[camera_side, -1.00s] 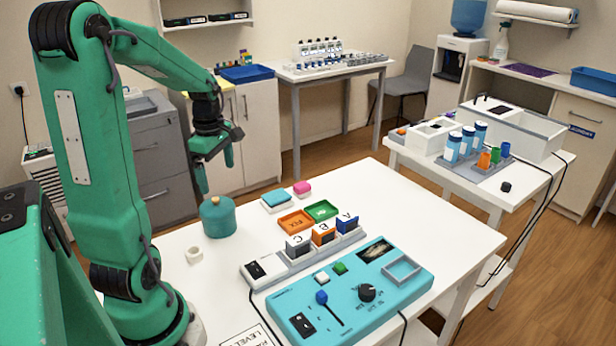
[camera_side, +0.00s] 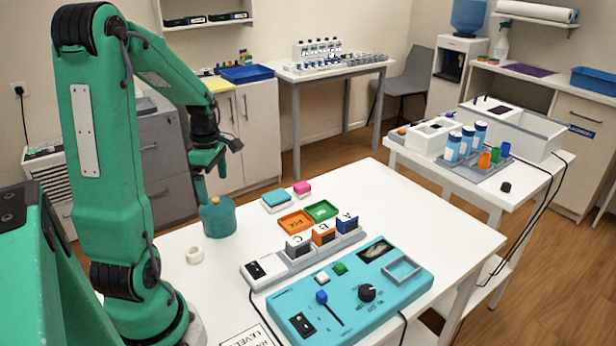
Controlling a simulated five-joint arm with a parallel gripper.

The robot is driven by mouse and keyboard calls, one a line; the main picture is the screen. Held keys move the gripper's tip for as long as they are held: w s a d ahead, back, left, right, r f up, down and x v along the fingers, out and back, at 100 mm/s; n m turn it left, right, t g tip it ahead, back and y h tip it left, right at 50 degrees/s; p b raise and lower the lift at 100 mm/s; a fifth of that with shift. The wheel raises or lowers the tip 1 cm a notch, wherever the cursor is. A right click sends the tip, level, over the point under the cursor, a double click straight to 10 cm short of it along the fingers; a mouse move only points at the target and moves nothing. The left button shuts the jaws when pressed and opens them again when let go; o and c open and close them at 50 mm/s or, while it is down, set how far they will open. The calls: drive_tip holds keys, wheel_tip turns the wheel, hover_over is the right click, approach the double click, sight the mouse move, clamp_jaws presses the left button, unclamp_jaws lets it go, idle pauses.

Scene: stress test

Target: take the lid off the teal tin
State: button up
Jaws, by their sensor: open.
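The teal tin (camera_side: 218,220) stands upright near the table's back left edge, with its lid (camera_side: 216,206) on. A small knob shows on top of the lid. My gripper (camera_side: 211,189) points down just above the lid, with its fingers apart and nothing seen between them. The left finger's tip reaches down beside the knob in the picture; whether it touches the lid I cannot tell. The other finger's tip is higher in the picture, behind the knob.
A white ring (camera_side: 194,255) lies in front of the tin. The table's far right is clear.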

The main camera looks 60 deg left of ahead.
sight(215, 199)
drive_tip(key=shift+s+f, duration=0.1)
drive_tip(key=shift+f, duration=2.45)
drive_tip(key=shift+c, duration=0.5)
drive_tip(key=c, duration=1.1)
